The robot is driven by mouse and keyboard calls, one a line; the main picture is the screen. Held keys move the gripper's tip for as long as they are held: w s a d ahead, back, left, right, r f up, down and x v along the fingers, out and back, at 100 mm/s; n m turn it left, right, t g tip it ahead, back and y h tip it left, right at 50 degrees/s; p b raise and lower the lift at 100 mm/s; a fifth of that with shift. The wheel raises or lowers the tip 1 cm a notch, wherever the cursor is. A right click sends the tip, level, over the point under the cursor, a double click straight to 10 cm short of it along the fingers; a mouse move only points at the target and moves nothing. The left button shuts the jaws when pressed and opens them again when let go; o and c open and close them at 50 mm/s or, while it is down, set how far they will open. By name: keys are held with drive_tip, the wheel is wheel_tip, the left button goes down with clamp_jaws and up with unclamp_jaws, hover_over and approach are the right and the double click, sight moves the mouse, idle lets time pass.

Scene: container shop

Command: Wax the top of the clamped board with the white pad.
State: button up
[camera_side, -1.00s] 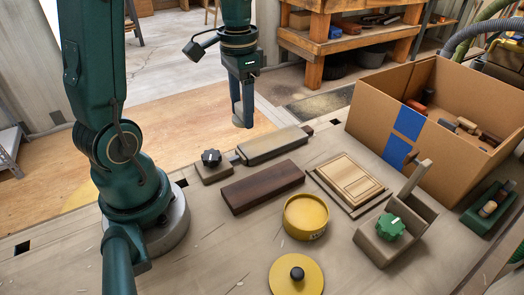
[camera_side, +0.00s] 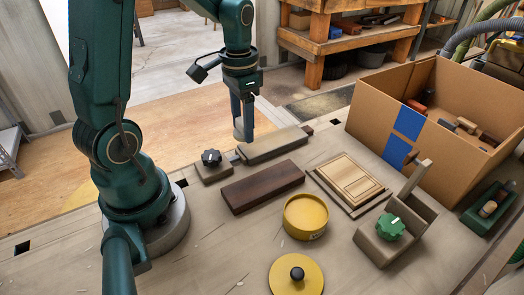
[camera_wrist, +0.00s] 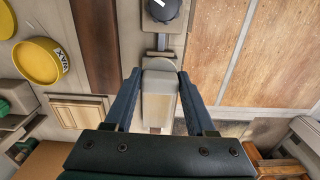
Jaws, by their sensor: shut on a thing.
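My gripper (camera_side: 243,135) points down, shut on the pale pad (camera_wrist: 160,82), which shows between its fingers in the wrist view. It hangs close to the left end of the clamped board (camera_side: 275,144). I cannot tell whether the pad touches the board. The long, pale brown board lies in a clamp with a black knob (camera_side: 211,157) at its left and a dark stop (camera_side: 307,130) at its right. The yellow wax tin (camera_side: 305,216) stands open in front, labelled WAX in the wrist view. Its lid (camera_side: 296,274) with a black knob lies nearer.
A dark wooden board (camera_side: 262,187) lies loose in front of the clamp. A panelled door (camera_side: 348,183) lies to its right. A brown holder with a green knob (camera_side: 391,226) and a large cardboard box (camera_side: 379,118) holding several items stand at the right.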

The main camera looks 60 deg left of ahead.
sight(243, 139)
drive_tip(key=shift+f, duration=1.6)
drive_tip(key=shift+s+f, duration=0.1)
drive_tip(key=shift+f, duration=0.6)
drive_tip(key=shift+w+r, duration=0.15)
drive_tip(key=shift+w, duration=0.4)
drive_tip(key=shift+c, duration=0.6)
drive_tip(key=shift+w, duration=7.45)
drive_tip(key=shift+s, duration=7.95)
drive_tip(key=shift+r, duration=4)
